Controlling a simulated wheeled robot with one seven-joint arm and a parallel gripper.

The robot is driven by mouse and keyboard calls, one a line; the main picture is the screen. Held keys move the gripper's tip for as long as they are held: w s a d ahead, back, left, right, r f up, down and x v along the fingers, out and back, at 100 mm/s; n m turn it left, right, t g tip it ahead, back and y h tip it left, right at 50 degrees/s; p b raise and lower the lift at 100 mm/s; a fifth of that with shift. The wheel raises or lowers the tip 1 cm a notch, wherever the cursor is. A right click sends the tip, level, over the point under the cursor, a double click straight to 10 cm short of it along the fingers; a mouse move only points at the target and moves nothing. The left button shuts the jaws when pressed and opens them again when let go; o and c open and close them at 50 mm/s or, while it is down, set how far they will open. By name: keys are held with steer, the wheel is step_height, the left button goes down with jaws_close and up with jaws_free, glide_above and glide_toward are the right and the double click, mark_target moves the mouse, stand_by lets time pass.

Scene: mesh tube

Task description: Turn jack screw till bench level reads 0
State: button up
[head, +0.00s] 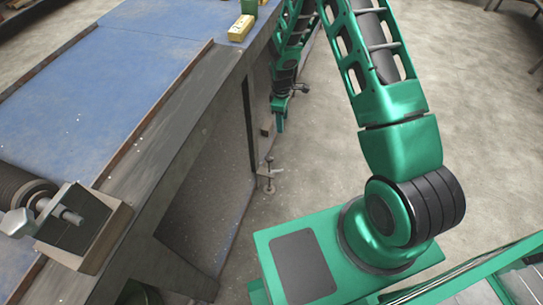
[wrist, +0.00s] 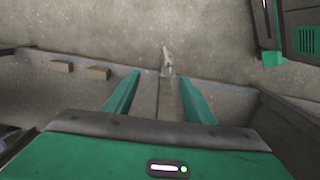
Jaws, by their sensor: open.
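A small metal jack screw (head: 268,176) with a crossbar-like handle stands low beside the bench (head: 192,130), near its base. In the wrist view a pale, thin piece that looks like the jack screw (wrist: 168,57) lies beyond my fingertips, roughly between them and apart from them. My gripper (head: 281,122) points down beside the bench's right side, above and beyond the jack screw in the head view. Its two green fingers in the wrist view (wrist: 160,77) are spread and empty. A small yellow block (head: 241,28), possibly the bench level, sits on the bench top; its reading cannot be made out.
A vise-like clamp (head: 72,218) is at the bench's near left corner. The concrete floor (head: 325,155) right of the bench is mostly clear around my arm.

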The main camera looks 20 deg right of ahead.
mark_target(269, 158)
steer(key=a+f+n, duration=0.1)
steer(key=a+f, duration=0.1)
steer(key=f, duration=0.5)
steer(key=a+f, duration=0.1)
steer(key=f, duration=0.7)
steer(key=a+f+n, duration=0.1)
steer(key=a+f, duration=0.1)
steer(key=f, duration=0.5)
steer(key=shift+s+a+f+n+y, duration=0.15)
steer(key=shift+a+f+n+y, duration=0.15)
steer(key=shift+f, duration=0.05)
steer(key=shift+c, duration=0.3)
